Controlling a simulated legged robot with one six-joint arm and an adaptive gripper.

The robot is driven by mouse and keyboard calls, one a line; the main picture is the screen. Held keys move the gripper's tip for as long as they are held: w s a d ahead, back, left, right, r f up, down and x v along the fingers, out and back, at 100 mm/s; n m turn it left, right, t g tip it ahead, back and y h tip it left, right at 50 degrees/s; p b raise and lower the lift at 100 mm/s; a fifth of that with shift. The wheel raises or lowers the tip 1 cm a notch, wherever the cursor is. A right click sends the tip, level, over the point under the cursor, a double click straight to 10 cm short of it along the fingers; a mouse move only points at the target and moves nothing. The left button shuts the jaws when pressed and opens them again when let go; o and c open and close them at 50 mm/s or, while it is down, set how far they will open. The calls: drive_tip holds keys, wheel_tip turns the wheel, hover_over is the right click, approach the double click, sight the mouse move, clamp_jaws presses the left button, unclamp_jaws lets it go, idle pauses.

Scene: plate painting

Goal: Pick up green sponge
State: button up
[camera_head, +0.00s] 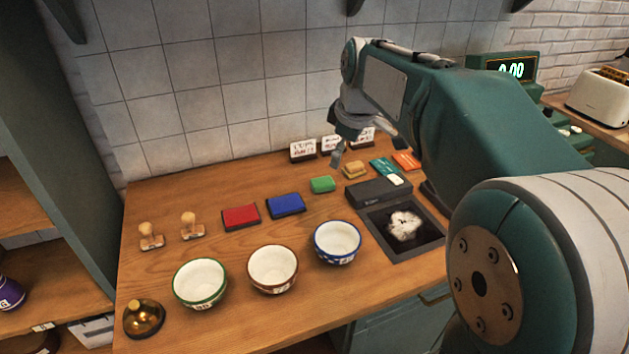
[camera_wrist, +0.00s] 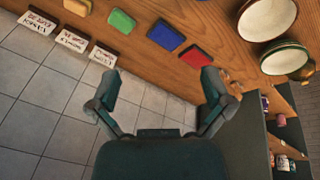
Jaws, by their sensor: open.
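The green sponge (camera_head: 322,184) lies flat on the wooden counter, right of the blue pad and in front of the small signs. In the wrist view the green sponge (camera_wrist: 122,22) shows near the top, left of the blue pad. My gripper (camera_wrist: 158,82) is open and empty, its two fingers spread wide. In the head view only a finger of my gripper (camera_head: 338,157) shows clearly, above and behind the sponge near the signs. It is apart from the sponge.
A blue pad (camera_head: 286,205) and a red pad (camera_head: 241,217) lie left of the sponge. A yellow sponge (camera_head: 354,170) lies to its right. Three bowls (camera_head: 272,269) stand in front. Two wooden stamps (camera_head: 191,227) stand at the left. A dark tray (camera_head: 425,235) is at the right.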

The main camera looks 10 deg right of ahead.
drive_tip(key=w+d+f+n, duration=0.1)
drive_tip(key=w+f+n, duration=0.2)
drive_tip(key=w+f, duration=0.2)
drive_tip(key=w+d+f+n+g, duration=0.1)
drive_tip(key=w+f+n, duration=0.2)
drive_tip(key=w, duration=0.5)
drive_tip(key=w+d+f+n+g, duration=0.1)
drive_tip(key=w+f+n, duration=0.2)
drive_tip(key=w+f, duration=0.3)
drive_tip(key=shift+w+f+n+y, duration=0.3)
drive_tip(key=shift+w+y, duration=0.05)
drive_tip(key=shift+y, duration=0.05)
hover_over(323, 181)
drive_tip(key=f, duration=0.4)
drive_tip(key=shift+s+d+f, duration=0.2)
drive_tip(key=shift+s+f, duration=0.05)
drive_tip(key=shift+s, duration=0.05)
drive_tip(key=shift+d+f, duration=0.15)
drive_tip(key=shift+f, duration=0.35)
drive_tip(key=f, duration=0.3)
drive_tip(key=shift+w+f, duration=0.25)
drive_tip(key=shift+f, duration=0.1)
drive_tip(key=shift+w+a+f, duration=0.1)
drive_tip(key=shift+a+f, duration=0.25)
drive_tip(key=shift+a, duration=0.05)
drive_tip(key=shift+c, duration=1.3)
drive_tip(key=c, duration=0.6)
